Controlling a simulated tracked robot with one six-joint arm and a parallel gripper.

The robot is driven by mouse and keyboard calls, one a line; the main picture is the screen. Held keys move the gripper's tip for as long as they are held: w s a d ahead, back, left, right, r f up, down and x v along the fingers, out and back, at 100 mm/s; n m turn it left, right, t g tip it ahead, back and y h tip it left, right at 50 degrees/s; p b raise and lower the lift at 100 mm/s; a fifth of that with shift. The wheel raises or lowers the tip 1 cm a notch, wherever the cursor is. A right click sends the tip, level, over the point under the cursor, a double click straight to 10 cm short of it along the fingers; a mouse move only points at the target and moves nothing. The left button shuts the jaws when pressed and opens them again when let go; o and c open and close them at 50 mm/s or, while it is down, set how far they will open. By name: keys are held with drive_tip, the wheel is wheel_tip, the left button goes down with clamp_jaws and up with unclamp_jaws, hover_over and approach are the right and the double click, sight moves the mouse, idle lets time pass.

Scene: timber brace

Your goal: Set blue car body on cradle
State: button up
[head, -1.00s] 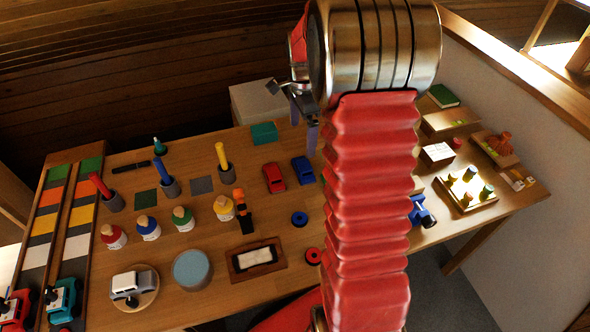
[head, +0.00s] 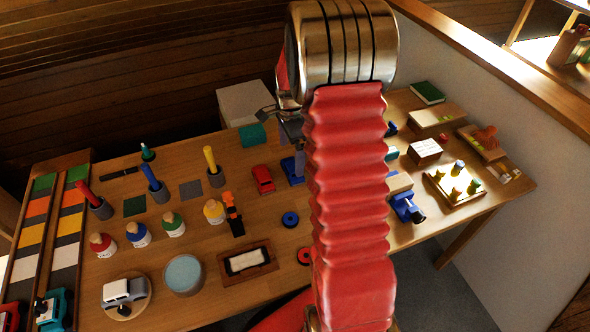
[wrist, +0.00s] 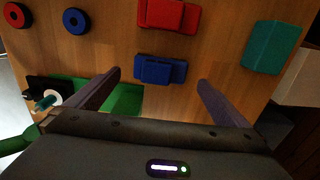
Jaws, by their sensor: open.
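The blue car body (head: 293,170) lies on the bench to the right of a red car body (head: 263,179). My gripper (wrist: 158,78) is open and empty. In the wrist view the blue car body (wrist: 160,70) lies between the two spread fingertips, touching neither as far as I can see. The red car body (wrist: 168,15) lies just beyond it. In the head view my gripper (head: 295,140) is over the blue car body, partly hidden by my red arm. I cannot tell for certain which thing is the cradle; a round wooden stand (head: 143,304) at front left bears a silver car.
A teal block (head: 252,135) and a pale box (head: 252,103) stand behind the car bodies. A blue ring (head: 290,219), a red ring (head: 304,256) and a framed tray (head: 265,268) lie nearer. A blue vice (head: 408,207) and a peg tray (head: 462,190) are at right.

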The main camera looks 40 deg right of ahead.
sight(293, 164)
drive_tip(key=shift+f, duration=0.4)
drive_tip(key=shift+d+f, duration=0.15)
drive_tip(key=shift+f, duration=1.15)
drive_tip(key=shift+d+f, duration=0.1)
drive_tip(key=shift+f, duration=1.2)
drive_tip(key=shift+c, duration=0.6)
drive_tip(key=c, duration=0.9)
drive_tip(key=shift+o, duration=0.2)
drive_tip(key=shift+r, duration=0.1)
wheel_tip(293, 164, up, 12)
drive_tip(key=w+a, duration=0.4)
drive_tip(key=a, duration=1.3)
drive_tip(key=shift+w+a, duration=0.2)
drive_tip(key=shift+a, duration=0.05)
